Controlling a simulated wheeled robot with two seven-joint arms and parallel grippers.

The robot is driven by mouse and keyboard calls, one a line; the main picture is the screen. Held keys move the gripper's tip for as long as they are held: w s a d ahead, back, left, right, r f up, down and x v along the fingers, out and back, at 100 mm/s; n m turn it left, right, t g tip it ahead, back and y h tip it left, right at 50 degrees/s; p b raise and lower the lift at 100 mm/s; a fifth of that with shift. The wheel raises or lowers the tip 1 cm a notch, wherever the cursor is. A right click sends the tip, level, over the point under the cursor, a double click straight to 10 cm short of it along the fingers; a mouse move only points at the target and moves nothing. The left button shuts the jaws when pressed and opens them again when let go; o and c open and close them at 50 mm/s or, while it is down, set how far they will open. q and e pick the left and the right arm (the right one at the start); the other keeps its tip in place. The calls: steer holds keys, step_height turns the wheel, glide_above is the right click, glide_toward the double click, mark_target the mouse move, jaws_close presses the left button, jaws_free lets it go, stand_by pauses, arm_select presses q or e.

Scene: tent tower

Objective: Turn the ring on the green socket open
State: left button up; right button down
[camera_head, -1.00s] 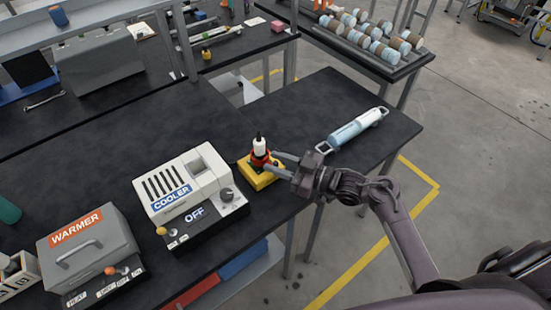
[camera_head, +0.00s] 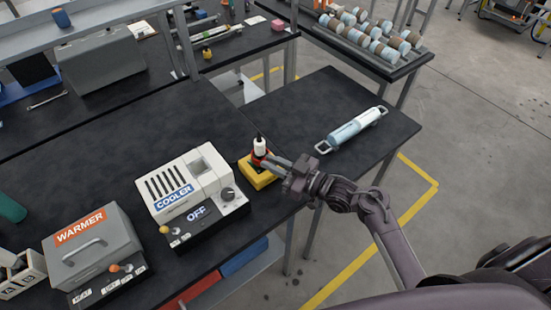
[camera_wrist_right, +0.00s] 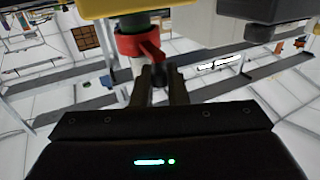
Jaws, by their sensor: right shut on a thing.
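A yellow base (camera_head: 264,178) stands near the edge of the black bench, right of the cooler. A red ring (camera_head: 257,159) sits on it, with a black-tipped white piece (camera_head: 260,145) upright above. In the right wrist view the red ring (camera_wrist_right: 138,40) has a projecting red tab (camera_wrist_right: 153,52), and a little green (camera_wrist_right: 126,29) shows beside it. My right gripper (camera_head: 274,163) reaches in from the right and is shut on the ring's tab. The fingers (camera_wrist_right: 163,76) also show in the right wrist view. They hide part of the ring. My left gripper is out of view.
The cooler (camera_head: 205,166), marked OFF, stands close left of the yellow base. The warmer (camera_head: 95,250) is farther left. A pale blue cylinder with end handles (camera_head: 352,130) lies on the bench at the right. Bare bench (camera_head: 310,108) lies behind the base.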

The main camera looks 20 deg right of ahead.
steer(key=shift+a, duration=0.1)
steer(key=c, duration=1.5)
jaws_free()
steer(key=shift+s+d+f, duration=0.1)
steer(key=shift+s+d, duration=0.25)
steer(key=b+v, duration=0.2)
steer(key=v, duration=0.5)
steer(key=shift+a, duration=0.1)
